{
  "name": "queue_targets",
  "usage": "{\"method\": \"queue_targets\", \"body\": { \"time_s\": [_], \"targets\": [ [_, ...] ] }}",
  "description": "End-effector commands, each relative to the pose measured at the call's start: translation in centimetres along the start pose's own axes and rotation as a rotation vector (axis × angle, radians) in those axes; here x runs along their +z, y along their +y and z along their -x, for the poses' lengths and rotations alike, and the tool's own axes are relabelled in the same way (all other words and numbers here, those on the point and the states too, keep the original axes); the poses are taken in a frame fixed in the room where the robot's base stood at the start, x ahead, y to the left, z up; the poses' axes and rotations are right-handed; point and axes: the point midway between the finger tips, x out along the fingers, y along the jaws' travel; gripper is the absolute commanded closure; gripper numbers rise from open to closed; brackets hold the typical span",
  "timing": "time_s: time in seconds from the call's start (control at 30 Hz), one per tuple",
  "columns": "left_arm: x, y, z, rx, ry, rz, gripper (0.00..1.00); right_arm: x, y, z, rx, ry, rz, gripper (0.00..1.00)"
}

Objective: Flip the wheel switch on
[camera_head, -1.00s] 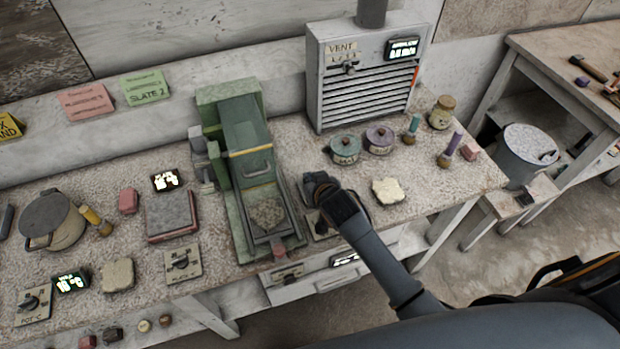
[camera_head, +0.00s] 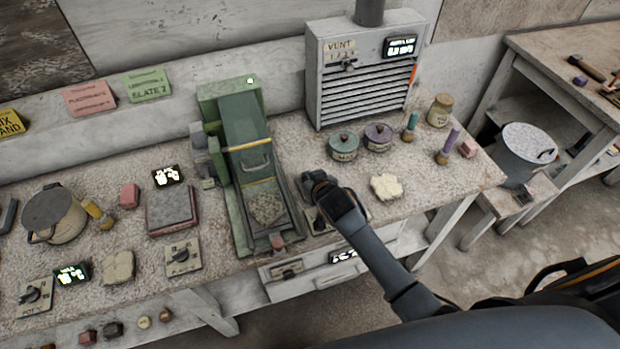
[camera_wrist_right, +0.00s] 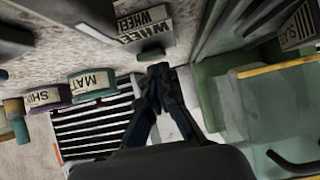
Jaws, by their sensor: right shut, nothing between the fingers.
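The wheel switch (camera_head: 318,222) is a small plate on the bench, just right of the green machine (camera_head: 242,215), partly hidden by my right gripper. In the right wrist view its WHEEL label (camera_wrist_right: 146,20) shows upside down at the top, with a small dark green part (camera_wrist_right: 151,54) below it. My right gripper (camera_head: 312,180) is shut and empty, above and behind the switch plate. In the wrist view its fingertips (camera_wrist_right: 158,70) meet close to the green part; I cannot tell whether they touch it. The lever position is hidden. My left gripper is out of view.
A grey vent unit (camera_head: 365,75) stands behind. A green pot (camera_head: 343,147) and purple pot (camera_head: 378,138) stand right of the machine, with a pale lump (camera_head: 386,187) nearer.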

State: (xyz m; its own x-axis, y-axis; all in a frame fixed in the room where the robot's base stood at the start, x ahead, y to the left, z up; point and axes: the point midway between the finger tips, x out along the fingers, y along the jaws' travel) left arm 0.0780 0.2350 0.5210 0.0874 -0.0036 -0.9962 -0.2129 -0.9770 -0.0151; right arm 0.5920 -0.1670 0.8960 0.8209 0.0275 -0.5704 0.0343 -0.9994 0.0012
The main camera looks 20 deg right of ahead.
Motion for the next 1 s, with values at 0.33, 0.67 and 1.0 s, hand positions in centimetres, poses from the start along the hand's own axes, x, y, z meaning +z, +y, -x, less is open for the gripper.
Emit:
{"method": "queue_targets", "body": {
  "time_s": [0.33,0.67,1.0],
  "targets": [
    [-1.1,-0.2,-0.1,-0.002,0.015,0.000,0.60,-1.1,0.0,-0.9,0.000,0.001,-0.002,1.00],
    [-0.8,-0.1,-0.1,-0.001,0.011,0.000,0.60,-1.2,0.0,-1.1,0.000,0.000,-0.001,1.00],
    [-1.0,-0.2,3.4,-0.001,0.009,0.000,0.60,-4.7,0.6,0.3,0.001,0.002,0.000,1.00]
  ]
}}
